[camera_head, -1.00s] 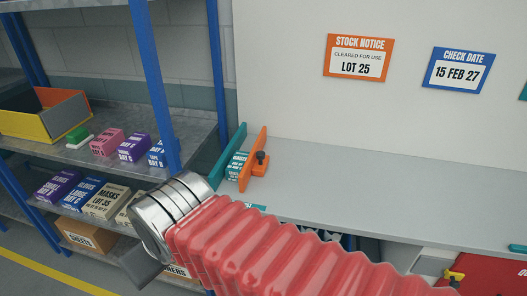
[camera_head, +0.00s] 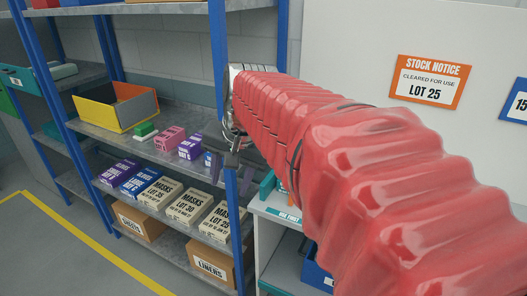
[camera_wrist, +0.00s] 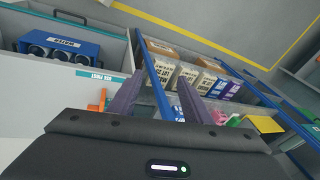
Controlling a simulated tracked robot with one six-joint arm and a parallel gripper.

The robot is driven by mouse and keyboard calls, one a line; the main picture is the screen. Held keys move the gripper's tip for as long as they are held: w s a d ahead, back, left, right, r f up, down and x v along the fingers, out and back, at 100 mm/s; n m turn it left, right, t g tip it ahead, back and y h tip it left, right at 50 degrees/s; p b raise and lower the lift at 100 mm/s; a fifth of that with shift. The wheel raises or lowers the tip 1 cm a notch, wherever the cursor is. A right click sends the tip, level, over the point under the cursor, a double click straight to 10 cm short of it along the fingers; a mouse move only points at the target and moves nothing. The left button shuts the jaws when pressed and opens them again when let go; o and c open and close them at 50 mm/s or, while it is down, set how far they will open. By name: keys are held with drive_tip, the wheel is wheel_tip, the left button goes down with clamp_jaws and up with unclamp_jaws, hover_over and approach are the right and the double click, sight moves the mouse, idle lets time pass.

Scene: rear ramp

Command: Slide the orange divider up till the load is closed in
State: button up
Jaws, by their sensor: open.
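The orange divider (camera_wrist: 99,103) shows only in part in the wrist view, on the pale shelf left of my fingers; the gripper body hides the rest. In the head view my red arm hides nearly all of it. The teal end stop (camera_head: 267,186) peeks out beside my arm in the head view. The load beside the divider is hidden. My gripper (camera_wrist: 160,79) is open and empty, its two dark fingers apart. In the head view the gripper (camera_head: 231,172) hangs by the blue rack post, left of the end stop and apart from the divider.
The blue rack post (camera_head: 216,60) stands close to my gripper. The rack shelves hold masks boxes (camera_head: 158,196), purple and pink boxes, and a yellow-grey bin (camera_head: 115,110). A blue box marked WATER (camera_wrist: 62,45) sits below the pale shelf (camera_wrist: 40,95). A stock notice (camera_head: 430,82) is on the wall.

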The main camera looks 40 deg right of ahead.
drive_tip(key=w+d+m+y, duration=0.15)
drive_tip(key=d+m, duration=0.35)
drive_tip(key=d, duration=0.5)
drive_tip(key=w+d+m+h, duration=0.1)
drive_tip(key=w+d+m, duration=0.3)
drive_tip(key=d, duration=0.5)
drive_tip(key=s+d+f+m, duration=0.1)
drive_tip(key=s+d+m, duration=0.1)
drive_tip(key=d, duration=0.4)
drive_tip(key=s+d+f+m+y, duration=0.1)
drive_tip(key=s+d+m, duration=0.1)
drive_tip(key=d+m, duration=0.2)
drive_tip(key=s+d+f+m, duration=0.1)
drive_tip(key=s+d+m, duration=0.1)
drive_tip(key=d, duration=0.8)
drive_tip(key=shift+d+f+m, duration=0.25)
drive_tip(key=shift+f+m, duration=0.1)
drive_tip(key=shift+m, duration=0.45)
drive_tip(key=shift+y, duration=0.25)
drive_tip(key=x, duration=1.3)
drive_tip(key=shift+w+a+f, duration=0.1)
drive_tip(key=shift+w+f, duration=0.05)
drive_tip(key=shift+f, duration=0.25)
drive_tip(key=shift+c, duration=0.4)
clamp_jaws()
